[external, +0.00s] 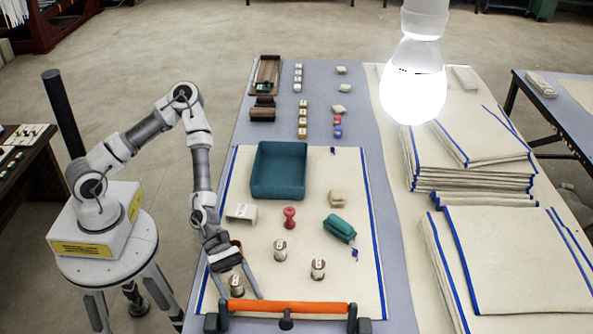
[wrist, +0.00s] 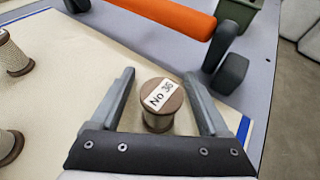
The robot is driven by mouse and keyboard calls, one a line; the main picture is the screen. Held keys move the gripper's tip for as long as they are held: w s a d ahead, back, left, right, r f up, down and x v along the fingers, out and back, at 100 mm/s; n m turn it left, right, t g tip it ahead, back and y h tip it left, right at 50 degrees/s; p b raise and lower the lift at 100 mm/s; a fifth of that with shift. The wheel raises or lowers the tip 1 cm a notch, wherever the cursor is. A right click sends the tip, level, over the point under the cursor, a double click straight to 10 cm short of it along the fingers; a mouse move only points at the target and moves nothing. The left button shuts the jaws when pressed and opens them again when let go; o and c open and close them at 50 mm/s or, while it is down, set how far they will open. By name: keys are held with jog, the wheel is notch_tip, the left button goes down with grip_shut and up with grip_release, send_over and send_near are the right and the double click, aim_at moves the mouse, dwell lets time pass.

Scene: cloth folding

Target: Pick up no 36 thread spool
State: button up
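The No 36 thread spool (wrist: 160,104) stands upright on the cream cloth, with its label readable on the brown top in the wrist view. In the external view the spool (external: 236,285) is at the front left of the cloth. My gripper (wrist: 158,82) is open, with one finger on each side of the spool. Gaps show between the spool and both fingers, more clearly on the left. In the external view my gripper (external: 240,284) reaches down around the spool. Whether the fingers are level with the spool's body is hard to tell.
An orange bar on dark supports (external: 290,307) lies just in front of the spool. Two similar spools (external: 280,250) (external: 318,268) stand to the right. A red spool (external: 290,217), teal tray (external: 279,170) and green object (external: 340,228) are further back.

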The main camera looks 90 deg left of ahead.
grip_shut()
